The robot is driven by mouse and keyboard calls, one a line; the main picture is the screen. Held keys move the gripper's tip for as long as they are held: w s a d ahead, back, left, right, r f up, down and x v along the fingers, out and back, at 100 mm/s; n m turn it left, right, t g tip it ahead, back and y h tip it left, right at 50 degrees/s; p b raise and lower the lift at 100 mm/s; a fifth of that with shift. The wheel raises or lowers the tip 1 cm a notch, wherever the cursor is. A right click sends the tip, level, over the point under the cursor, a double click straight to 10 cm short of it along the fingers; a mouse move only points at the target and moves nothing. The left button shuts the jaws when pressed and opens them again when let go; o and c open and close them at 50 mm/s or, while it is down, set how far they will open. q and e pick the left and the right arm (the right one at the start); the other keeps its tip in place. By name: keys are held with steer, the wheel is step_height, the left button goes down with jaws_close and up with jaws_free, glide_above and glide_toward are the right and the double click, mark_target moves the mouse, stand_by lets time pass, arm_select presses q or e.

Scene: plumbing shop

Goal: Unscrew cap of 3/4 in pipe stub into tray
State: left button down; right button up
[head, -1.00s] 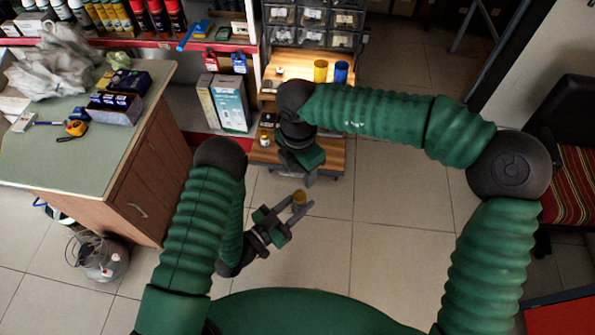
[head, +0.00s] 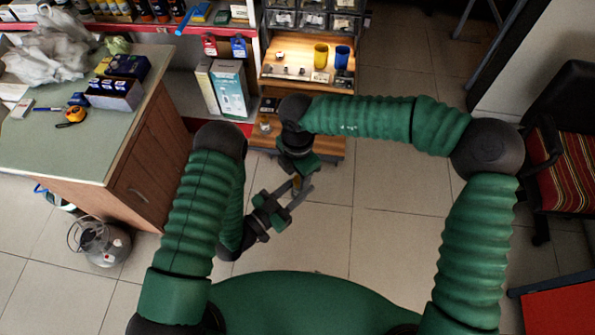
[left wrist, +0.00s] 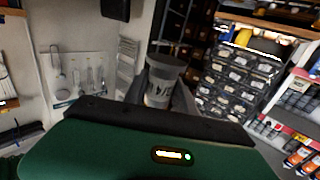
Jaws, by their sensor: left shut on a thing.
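My left gripper (head: 292,196) is shut on a small brass-coloured cylindrical piece (head: 297,184), partly hidden by the fingers. In the left wrist view a short cylinder, the pipe stub (left wrist: 164,76), stands between the fingers, with a grey upper part and a lighter, warmer lower part. I cannot tell the cap from the pipe. My right gripper (head: 300,172) points down just above the left one, close to the held piece. Its fingers are mostly hidden, and I cannot tell whether they touch the piece. No tray can be made out for certain.
A wooden bench (head: 300,81) behind the grippers carries a yellow cup (head: 321,57), a blue cup (head: 342,57) and small parts. A green-topped counter (head: 60,160) stands at left, a chair (head: 565,165) at right.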

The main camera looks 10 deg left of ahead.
steer(key=shift+w+a+r, duration=0.1)
steer(key=shift+w, duration=0.1)
jaws_close()
